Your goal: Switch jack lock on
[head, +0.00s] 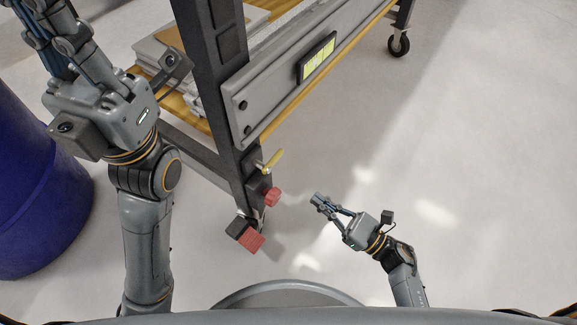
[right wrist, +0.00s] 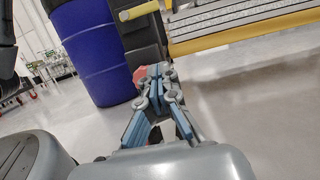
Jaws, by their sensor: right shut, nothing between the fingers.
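The foot of the dark fixture leg carries a red block (head: 272,197) and a lower red pedal-like piece (head: 251,241) on a black mount. A yellow handle (head: 271,161) sticks out above them. I cannot tell which part is the jack lock. My right gripper (head: 317,199) is shut and empty, to the right of the red block and apart from it. In the right wrist view its closed fingertips (right wrist: 160,72) partly cover a red part (right wrist: 139,76), with the yellow handle (right wrist: 138,10) above. My left gripper is raised at the upper left; its fingertips run to the picture's edge.
A blue barrel (head: 40,195) stands at the left, behind my left arm. The fixture's grey beam (head: 275,95) bears a labelled plate (head: 317,58). A caster wheel (head: 398,44) stands at the far end. The floor at the right is clear.

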